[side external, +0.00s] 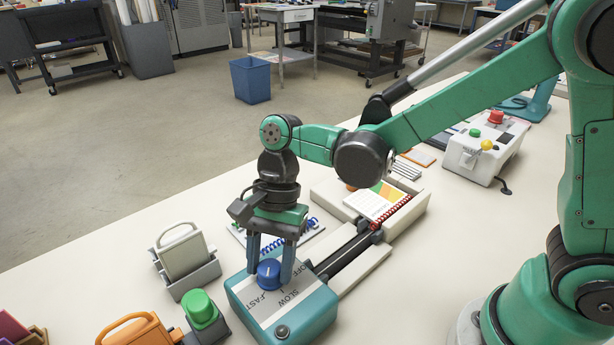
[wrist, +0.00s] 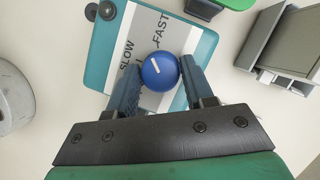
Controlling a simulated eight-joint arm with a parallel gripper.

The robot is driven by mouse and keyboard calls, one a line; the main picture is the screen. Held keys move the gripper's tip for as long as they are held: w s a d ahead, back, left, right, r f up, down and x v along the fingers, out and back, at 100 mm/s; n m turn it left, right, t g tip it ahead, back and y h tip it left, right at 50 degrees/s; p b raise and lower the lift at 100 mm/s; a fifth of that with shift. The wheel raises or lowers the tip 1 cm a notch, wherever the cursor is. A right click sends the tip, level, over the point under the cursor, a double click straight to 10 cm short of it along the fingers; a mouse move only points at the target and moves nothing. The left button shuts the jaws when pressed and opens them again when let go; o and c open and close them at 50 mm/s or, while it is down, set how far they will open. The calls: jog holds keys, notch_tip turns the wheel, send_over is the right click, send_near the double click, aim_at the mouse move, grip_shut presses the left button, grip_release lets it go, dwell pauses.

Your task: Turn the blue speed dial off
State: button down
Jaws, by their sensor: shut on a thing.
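The blue speed dial (side external: 269,272) is a round knob on top of a teal control box (side external: 312,318) with a pale label strip. OFF, SLOW and FAST are printed around the dial in the side view. My gripper (side external: 270,264) points down over the box with one finger on each side of the dial. In the wrist view my gripper (wrist: 163,76) is shut on the dial (wrist: 160,71). A short white line shows on the dial's top, but I cannot tell exactly which label it points to. OFF is mostly hidden by a finger in the wrist view.
A green button (side external: 199,304) and an orange-handled item (side external: 136,331) stand left of the box. A grey holder (side external: 190,274) is behind them. A rail with a red-spiral notebook (side external: 378,201) lies behind the box. A white box with a red button (side external: 495,117) is farther back.

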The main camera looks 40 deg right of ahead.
jog(key=n+h, duration=0.1)
jog(key=n, duration=0.1)
jog(key=n+g, duration=0.1)
jog(key=n, duration=0.2)
jog(key=shift+w+a+n+h, duration=0.1)
jog(key=shift+n+h, duration=0.2)
jog(key=shift+h, duration=0.1)
jog(key=n+h, duration=0.1)
jog(key=n, duration=0.1)
jog(key=n+g, duration=0.1)
jog(key=n, duration=0.2)
jog(key=shift+a+h, duration=0.1)
jog(key=shift+h, duration=0.3)
jog(key=n+h, duration=0.2)
jog(key=n, duration=0.3)
jog(key=shift+a+n, duration=0.1)
jog(key=shift+n, duration=0.3)
jog(key=shift+n+t+h, duration=0.6)
jog(key=shift+n+h, duration=0.2)
jog(key=shift+n, duration=1.4)
jog(key=shift+c, duration=1.7)
grip_release()
jog(key=shift+a+r, duration=0.1)
